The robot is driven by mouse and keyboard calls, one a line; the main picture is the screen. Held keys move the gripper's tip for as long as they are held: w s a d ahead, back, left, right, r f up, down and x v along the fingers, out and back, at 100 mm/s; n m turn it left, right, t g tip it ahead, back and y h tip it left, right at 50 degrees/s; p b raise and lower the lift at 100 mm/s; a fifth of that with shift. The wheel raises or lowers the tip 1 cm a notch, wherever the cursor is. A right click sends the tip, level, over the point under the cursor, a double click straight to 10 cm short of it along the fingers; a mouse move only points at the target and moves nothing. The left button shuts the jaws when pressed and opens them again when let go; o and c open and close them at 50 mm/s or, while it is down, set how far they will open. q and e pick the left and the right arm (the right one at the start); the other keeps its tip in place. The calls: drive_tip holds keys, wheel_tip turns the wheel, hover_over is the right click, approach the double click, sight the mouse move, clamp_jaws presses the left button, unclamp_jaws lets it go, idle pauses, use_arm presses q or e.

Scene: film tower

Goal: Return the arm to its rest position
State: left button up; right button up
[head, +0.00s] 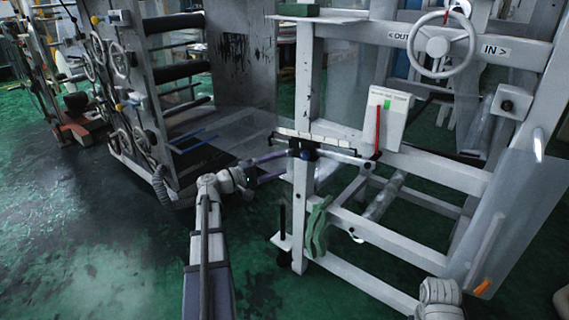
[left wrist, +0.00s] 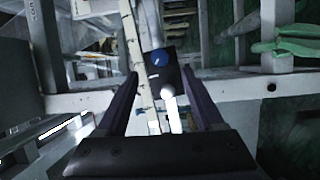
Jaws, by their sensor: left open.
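My left gripper (head: 286,163) reaches toward the white frame in the middle of the head view. Its two dark fingers are apart and nothing is held between them.
The white frame (head: 300,90) carries a handwheel (head: 444,44) and a white box with a red strip (head: 386,117). Green gloves (head: 318,228) hang below the knobs. A machine with rollers (head: 150,100) stands at left. Green floor (head: 80,240) is clear at lower left.

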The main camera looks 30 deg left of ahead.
idle(0.5)
use_arm(q)
drive_tip(key=s+d+f+m+g, duration=0.2)
drive_tip(key=d+f+m+g, duration=0.35)
drive_tip(key=d, duration=0.95)
drive_tip(key=s+d+f+m+g, duration=0.1)
drive_tip(key=d+f+m+g, duration=0.2)
drive_tip(key=d+f+g, duration=0.85)
drive_tip(key=s+d+f+m+y, duration=0.3)
drive_tip(key=s+d+m+y, duration=0.15)
drive_tip(key=s+d, duration=0.4)
drive_tip(key=s+d+f+m+y, duration=0.3)
drive_tip(key=s+d+y, duration=0.2)
drive_tip(key=s+d, duration=0.3)
wheel_tip(320, 180, up, 28)
drive_tip(key=a+p, duration=0.1)
drive_tip(key=p, duration=2.6)
drive_tip(key=shift+s+a+t, duration=0.15)
drive_tip(key=shift+a+t, duration=0.1)
drive_tip(key=shift+t, duration=0.05)
